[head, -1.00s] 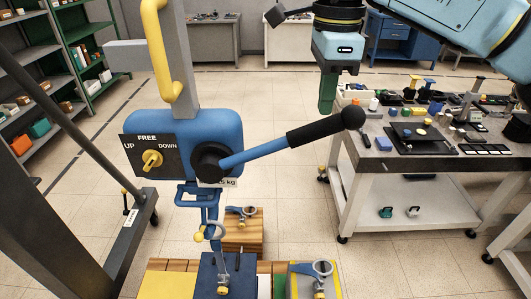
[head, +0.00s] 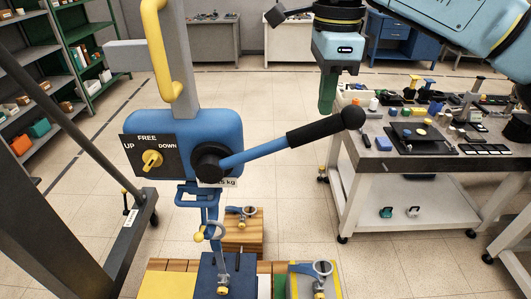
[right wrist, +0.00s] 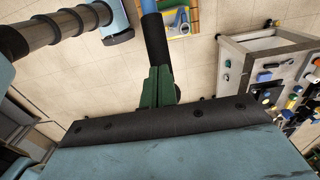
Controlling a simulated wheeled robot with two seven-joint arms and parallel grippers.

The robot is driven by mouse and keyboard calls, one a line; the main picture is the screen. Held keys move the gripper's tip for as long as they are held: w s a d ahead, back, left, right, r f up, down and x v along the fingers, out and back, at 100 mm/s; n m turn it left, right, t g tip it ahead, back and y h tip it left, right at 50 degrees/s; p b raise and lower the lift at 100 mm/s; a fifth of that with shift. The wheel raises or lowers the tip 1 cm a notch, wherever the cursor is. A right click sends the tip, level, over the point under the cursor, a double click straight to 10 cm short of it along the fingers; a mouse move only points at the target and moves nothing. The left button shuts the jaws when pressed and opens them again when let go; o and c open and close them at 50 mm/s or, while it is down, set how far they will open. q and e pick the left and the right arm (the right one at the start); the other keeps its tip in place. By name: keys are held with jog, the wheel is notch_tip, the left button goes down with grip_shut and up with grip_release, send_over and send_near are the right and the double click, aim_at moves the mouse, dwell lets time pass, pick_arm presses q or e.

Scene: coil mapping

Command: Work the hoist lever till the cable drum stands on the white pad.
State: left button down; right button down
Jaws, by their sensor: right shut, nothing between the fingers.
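The blue hoist (head: 222,125) hangs in the middle of the head view. Its lever (head: 255,152) slants up to the right, with a black grip (head: 315,133) and ball end. The yellow selector knob (head: 152,159) sits on a black UP/FREE/DOWN panel. The hook (head: 203,233) hangs below, over a dark blue block with a ring fitting (head: 212,275). I cannot clearly tell the drum or white pad apart. My right gripper (head: 327,108) has green fingers, shut and empty, just above the grip; contact is unclear. The fingers (right wrist: 160,88) also show in the right wrist view. My left gripper is not seen.
A wooden block (head: 243,236) with a ring stands behind the hook. A grey plate with yellow edges (head: 313,284) lies to the right. A cluttered workbench (head: 420,162) stands at right, green shelves (head: 62,60) at left. Open floor lies between.

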aim_at(327, 134)
jog(key=f+b, duration=0.1)
jog(key=f, duration=0.1)
jog(key=f+b, duration=0.2)
jog(key=d+f+b, duration=0.1)
jog(key=f+b, duration=0.1)
jog(key=f, duration=0.1)
jog(key=shift+d+f, duration=0.1)
jog(key=f+b, duration=0.2)
jog(key=f, duration=0.1)
jog(key=f+b, duration=0.1)
jog(key=shift+d+f, duration=0.3)
jog(key=shift+d, duration=0.1)
jog(key=shift+b, duration=0.3)
